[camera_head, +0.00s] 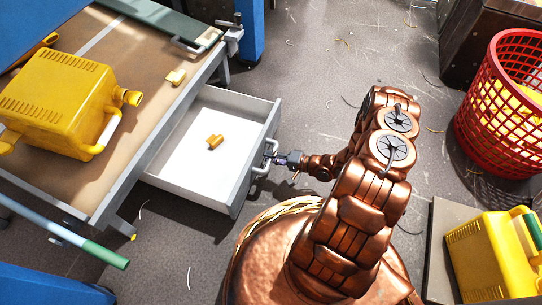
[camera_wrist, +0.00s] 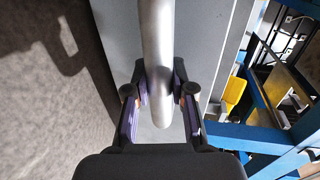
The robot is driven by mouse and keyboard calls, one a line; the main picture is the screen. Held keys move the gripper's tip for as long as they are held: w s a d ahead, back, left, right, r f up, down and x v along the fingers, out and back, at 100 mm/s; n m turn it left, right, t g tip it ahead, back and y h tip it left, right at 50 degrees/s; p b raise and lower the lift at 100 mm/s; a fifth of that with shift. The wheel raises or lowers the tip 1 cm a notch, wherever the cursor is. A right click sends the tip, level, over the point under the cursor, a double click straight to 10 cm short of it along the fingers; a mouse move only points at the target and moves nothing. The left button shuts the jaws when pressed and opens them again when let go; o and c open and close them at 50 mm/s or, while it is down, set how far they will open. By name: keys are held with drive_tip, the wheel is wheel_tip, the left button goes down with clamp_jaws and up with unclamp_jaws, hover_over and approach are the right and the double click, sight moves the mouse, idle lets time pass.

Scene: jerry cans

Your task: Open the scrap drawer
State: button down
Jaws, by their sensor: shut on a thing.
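The scrap drawer (camera_head: 194,152) is grey with a white floor and stands pulled out from under the workbench (camera_head: 140,110). A small orange-yellow piece (camera_head: 215,141) lies inside it. My gripper (camera_head: 271,159) is at the drawer's front and shut on its metal bar handle (camera_head: 262,170). In the wrist view, the fingers (camera_wrist: 160,98) sit on both sides of the handle (camera_wrist: 158,50), with the grey drawer front behind it. The fingertip contact is partly hidden by the handle.
A red basket (camera_head: 508,105) and another yellow jerry can (camera_head: 490,258) are at the right. Floor beyond the drawer is mostly clear, with scattered shavings.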

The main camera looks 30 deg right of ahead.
drive_tip(key=c, duration=1)
unclamp_jaws()
drive_tip(key=v, duration=1.2)
